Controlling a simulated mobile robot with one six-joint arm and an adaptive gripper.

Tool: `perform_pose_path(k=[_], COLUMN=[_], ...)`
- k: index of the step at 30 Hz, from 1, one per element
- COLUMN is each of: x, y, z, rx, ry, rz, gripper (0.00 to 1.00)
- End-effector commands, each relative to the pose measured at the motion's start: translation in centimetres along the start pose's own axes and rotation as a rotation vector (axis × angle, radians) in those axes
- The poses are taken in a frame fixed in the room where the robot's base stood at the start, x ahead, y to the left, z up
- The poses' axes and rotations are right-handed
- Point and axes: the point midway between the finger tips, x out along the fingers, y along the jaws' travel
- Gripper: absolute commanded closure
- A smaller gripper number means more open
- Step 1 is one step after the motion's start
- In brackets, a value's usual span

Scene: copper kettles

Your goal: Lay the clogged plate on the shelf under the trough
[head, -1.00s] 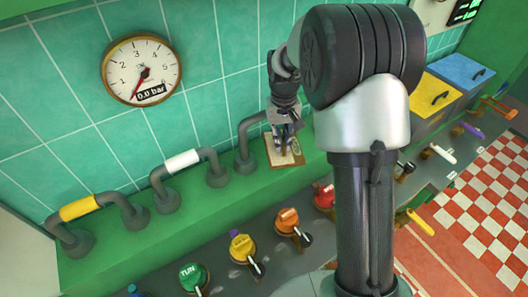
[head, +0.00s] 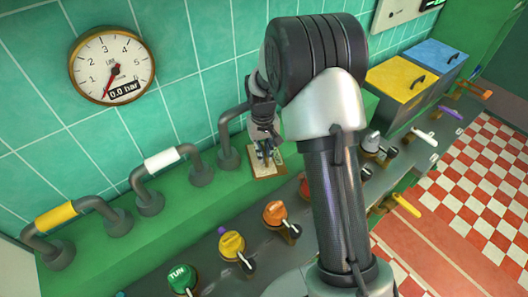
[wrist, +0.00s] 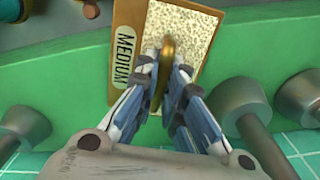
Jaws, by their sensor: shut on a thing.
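A tan plate with a speckled pale face (wrist: 184,30) and a label reading MEDIUM shows in the wrist view. It also shows in the head view (head: 271,172), at the green ledge by the wall. My gripper (wrist: 166,75) is shut on the plate's brass handle (wrist: 165,62), and its fingers cover part of the speckled face. In the head view my gripper (head: 265,158) is over the plate. I cannot tell whether the plate rests on the ledge or is just above it. I cannot make out the shelf under the trough.
Grey pipes with a yellow sleeve (head: 56,215) and a white sleeve (head: 162,160) rise from the green ledge (head: 120,262), left of the plate. Coloured valve knobs, including an orange one (head: 274,213), line the front. Yellow (head: 403,77) and blue (head: 436,58) lidded boxes stand right.

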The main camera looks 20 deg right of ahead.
Motion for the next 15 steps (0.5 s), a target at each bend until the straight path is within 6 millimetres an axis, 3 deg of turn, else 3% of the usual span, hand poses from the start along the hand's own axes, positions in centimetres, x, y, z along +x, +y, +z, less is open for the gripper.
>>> perform_pose_path(k=[2,3,11,15], x=[0.15,0.27,0.21,0.21], y=[0.00,-0.01,-0.01,-0.01], z=[-0.09,0.01,0.01,0.01], rx=[0.000,0.000,0.000,0.000], ry=[0.002,0.000,-0.001,0.000], rz=[0.000,0.000,0.000,0.000], gripper=[1.00,0.89,0.72,0.70])
